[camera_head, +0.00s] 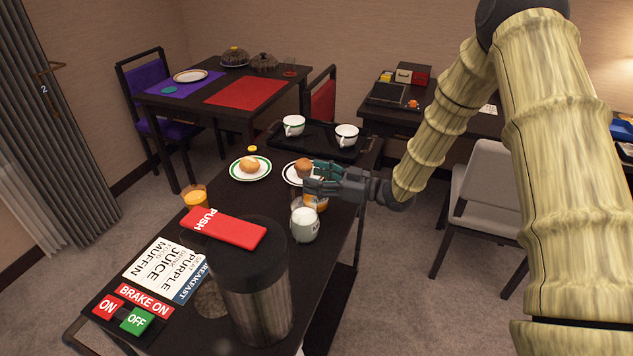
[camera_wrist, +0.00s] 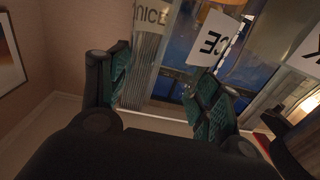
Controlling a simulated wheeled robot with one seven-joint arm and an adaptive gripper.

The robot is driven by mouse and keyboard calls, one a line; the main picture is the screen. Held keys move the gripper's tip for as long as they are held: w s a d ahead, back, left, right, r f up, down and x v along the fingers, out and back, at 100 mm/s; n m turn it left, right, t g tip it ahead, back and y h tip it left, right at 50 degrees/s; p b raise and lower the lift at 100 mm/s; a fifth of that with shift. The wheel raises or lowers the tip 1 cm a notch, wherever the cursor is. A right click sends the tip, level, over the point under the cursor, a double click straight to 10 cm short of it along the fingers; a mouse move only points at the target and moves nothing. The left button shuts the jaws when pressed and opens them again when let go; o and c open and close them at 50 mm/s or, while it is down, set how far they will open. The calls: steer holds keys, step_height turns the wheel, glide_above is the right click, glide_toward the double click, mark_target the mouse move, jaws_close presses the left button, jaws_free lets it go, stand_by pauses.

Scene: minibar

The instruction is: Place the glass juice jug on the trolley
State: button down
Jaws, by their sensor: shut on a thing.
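The glass juice jug (camera_head: 318,204) shows as orange juice with a pale label, just under my gripper (camera_head: 318,182) in the head view. My gripper is shut on it at the right edge of the dark trolley (camera_head: 222,172). The milk jug (camera_head: 305,225) partly hides it, and I cannot tell whether its base touches the trolley top. In the wrist view, clear glass with a lettered label (camera_wrist: 218,42) shows between and beyond the green-padded fingers (camera_wrist: 165,85).
A large flask with a red PUSH lever (camera_head: 224,228) stands at the trolley's front. A juice glass (camera_head: 194,197), a plate with a bun (camera_head: 250,166), a plate with a muffin (camera_head: 304,168) and a tray with two cups (camera_head: 320,143) also stand there. A chair (camera_head: 482,190) is at right.

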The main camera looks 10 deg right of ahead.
steer(key=shift+f, duration=0.8)
steer(key=shift+f, duration=0.1)
steer(key=c, duration=0.6)
jaws_free()
steer(key=b+v, duration=0.1)
steer(key=v, duration=1.1)
steer(key=shift+d+b, duration=0.1)
steer(key=shift+b, duration=0.2)
